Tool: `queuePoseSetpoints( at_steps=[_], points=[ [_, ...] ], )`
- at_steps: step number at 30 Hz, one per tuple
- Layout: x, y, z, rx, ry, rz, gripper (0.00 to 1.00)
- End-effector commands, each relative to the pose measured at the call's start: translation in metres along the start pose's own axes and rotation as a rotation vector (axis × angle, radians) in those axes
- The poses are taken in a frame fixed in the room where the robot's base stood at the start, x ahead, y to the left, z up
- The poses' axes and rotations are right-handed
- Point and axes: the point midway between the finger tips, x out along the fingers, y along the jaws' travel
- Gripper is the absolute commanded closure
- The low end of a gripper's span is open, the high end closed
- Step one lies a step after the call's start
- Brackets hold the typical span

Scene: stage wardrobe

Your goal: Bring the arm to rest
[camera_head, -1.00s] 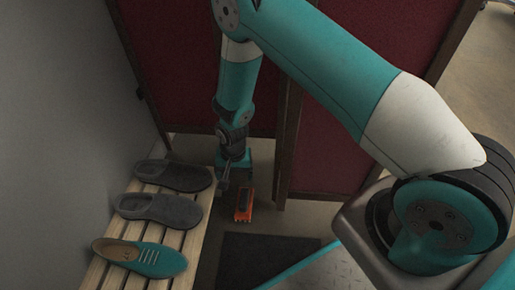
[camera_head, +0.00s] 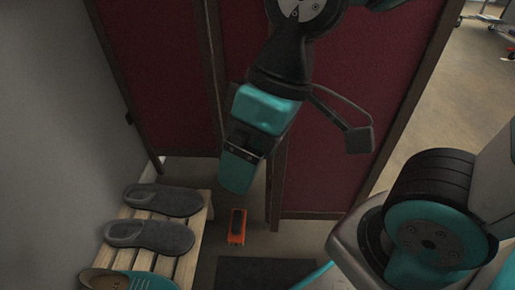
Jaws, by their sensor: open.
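My gripper (camera_head: 250,142) hangs raised in the upper middle of the view, in front of the dark red folding screen (camera_head: 335,165). It is teal and black, and a thin dark bracket-like part sticks out to its right. It is open, and nothing shows held in it. Its fingertips are hard to make out from this angle. The upper part of my arm runs out of the top of the picture.
A slatted wooden bench (camera_head: 187,262) at lower left holds a dark grey clog (camera_head: 165,199), another grey clog (camera_head: 150,237) and a teal shoe (camera_head: 140,281). An orange, dark-topped object (camera_head: 237,227) and a dark mat (camera_head: 262,272) lie on the floor. Open floor shows at right.

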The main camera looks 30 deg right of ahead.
Motion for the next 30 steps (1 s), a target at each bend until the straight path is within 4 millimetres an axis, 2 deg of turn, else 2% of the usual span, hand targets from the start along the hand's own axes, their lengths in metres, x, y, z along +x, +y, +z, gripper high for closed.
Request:
queuePoseSetpoints(
  at_steps=[10,14,20,30],
  points=[
    [-0.003,-0.002,0.002,-0.01,0.001,-0.001,0.13],
    [-0.014,-0.005,-0.001,-0.009,0.002,0.0,0.13],
    [-0.067,-0.016,-0.008,-0.007,0.007,-0.009,0.13],
    [-0.187,-0.053,-0.034,-0.008,0.007,-0.009,0.13]
  ],
)
